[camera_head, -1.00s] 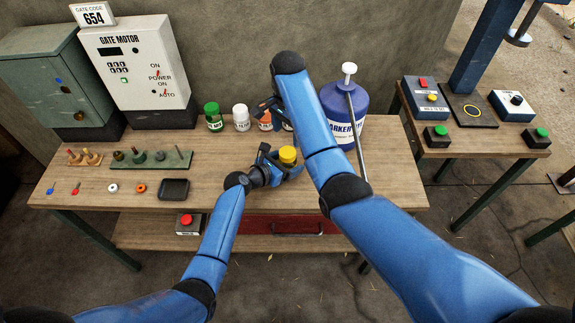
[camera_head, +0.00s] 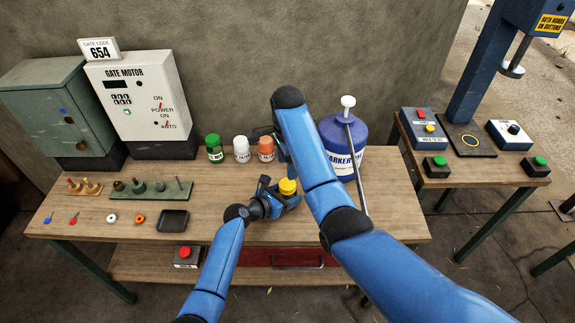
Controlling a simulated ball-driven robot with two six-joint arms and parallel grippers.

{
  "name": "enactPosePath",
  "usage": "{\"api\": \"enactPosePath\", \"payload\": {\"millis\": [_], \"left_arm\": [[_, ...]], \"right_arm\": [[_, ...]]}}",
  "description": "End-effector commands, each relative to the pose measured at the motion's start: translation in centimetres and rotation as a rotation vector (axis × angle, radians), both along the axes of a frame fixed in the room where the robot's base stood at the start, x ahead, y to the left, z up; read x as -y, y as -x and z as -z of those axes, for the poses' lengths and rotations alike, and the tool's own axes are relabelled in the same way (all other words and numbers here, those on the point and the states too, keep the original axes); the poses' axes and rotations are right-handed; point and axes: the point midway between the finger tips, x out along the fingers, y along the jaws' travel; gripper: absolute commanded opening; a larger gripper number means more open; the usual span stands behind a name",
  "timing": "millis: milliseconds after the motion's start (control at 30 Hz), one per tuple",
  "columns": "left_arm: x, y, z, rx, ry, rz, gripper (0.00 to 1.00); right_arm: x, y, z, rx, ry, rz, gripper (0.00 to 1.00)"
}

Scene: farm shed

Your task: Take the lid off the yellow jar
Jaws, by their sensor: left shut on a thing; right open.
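The yellow jar stands at the middle of the wooden bench. Its yellow lid (camera_head: 288,186) is on top, and most of its body is hidden by my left gripper. My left gripper (camera_head: 286,201) comes in from the left and is shut on the jar's body, below the lid. My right gripper (camera_head: 275,141) is open and partly hidden behind my own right arm. It is above and behind the yellow jar, close to the orange-lidded jar in the picture, and apart from the yellow lid.
Jars with green (camera_head: 212,141), white (camera_head: 241,143) and orange (camera_head: 265,143) lids stand behind. A blue marker drum (camera_head: 335,133) with a pump stands right, partly behind my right arm. A black tray (camera_head: 173,220) lies left. The bench's front middle is clear.

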Motion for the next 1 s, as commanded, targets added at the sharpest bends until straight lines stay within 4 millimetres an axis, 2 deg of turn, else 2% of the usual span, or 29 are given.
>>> {"api": "enactPosePath", "payload": {"millis": [300,500,700,867,1000], "left_arm": [[0.0,0.0,0.0,0.0,0.0,0.0,0.0],[0.0,0.0,0.0,0.0,0.0,0.0,0.0],[0.0,0.0,0.0,0.0,0.0,0.0,0.0],[0.0,0.0,0.0,0.0,0.0,0.0,0.0],[0.0,0.0,0.0,0.0,0.0,0.0,0.0]], "right_arm": [[0.0,0.0,0.0,0.0,0.0,0.564,0.65],[0.0,0.0,0.0,0.0,0.0,0.875,0.65],[0.0,0.0,0.0,0.0,0.0,1.079,0.65],[0.0,0.0,0.2,-0.001,0.001,1.154,0.65],[0.0,0.0,1.0,-0.001,0.002,1.172,0.65]]}}
